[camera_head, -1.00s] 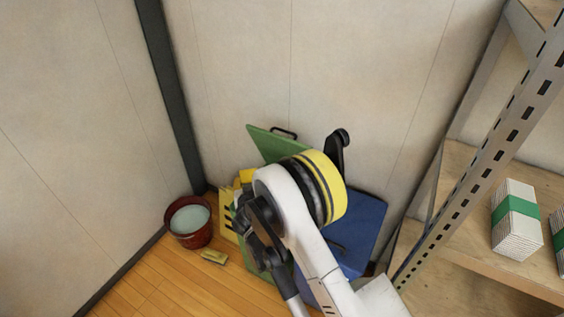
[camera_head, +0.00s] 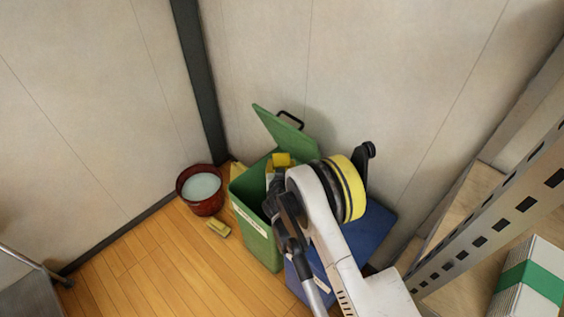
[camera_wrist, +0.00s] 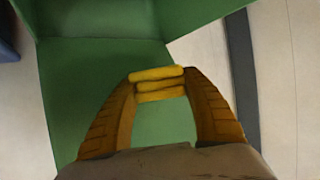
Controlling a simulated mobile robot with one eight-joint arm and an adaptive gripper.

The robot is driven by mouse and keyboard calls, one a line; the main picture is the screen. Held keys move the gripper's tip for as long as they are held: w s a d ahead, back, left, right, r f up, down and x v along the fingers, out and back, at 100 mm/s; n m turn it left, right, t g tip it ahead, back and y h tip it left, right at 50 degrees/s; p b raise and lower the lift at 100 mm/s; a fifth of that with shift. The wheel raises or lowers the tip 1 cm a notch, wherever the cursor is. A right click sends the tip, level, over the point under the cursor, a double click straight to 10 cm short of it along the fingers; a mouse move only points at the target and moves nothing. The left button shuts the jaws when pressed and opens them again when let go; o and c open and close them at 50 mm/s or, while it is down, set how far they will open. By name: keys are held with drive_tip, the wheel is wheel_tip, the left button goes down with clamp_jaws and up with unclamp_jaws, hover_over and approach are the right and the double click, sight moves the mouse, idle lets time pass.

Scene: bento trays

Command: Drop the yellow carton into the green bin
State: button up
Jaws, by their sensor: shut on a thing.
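The green bin (camera_head: 260,240) stands on the floor with its lid (camera_head: 282,130) tipped open toward the wall. Its green inner walls fill much of the wrist view (camera_wrist: 70,75). My gripper (camera_wrist: 158,84) points at the bin, its two ribbed fingers closing in on a small yellow piece between the tips, which looks like the yellow carton (camera_wrist: 157,73). In the head view a yellow patch (camera_head: 283,159) shows at the bin's mouth beside my dark wrist; most of the gripper is hidden there by my arm.
A blue bin (camera_head: 376,222) stands right of the green one, partly behind my arm. A red bucket (camera_head: 212,207) and a yellow block (camera_head: 218,228) are on the floor to the left. A metal shelf (camera_head: 500,215) stands at the right.

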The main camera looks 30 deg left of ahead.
drive_tip(key=shift+f+b, duration=0.55)
drive_tip(key=shift+f, duration=1.2)
drive_tip(key=o, duration=1)
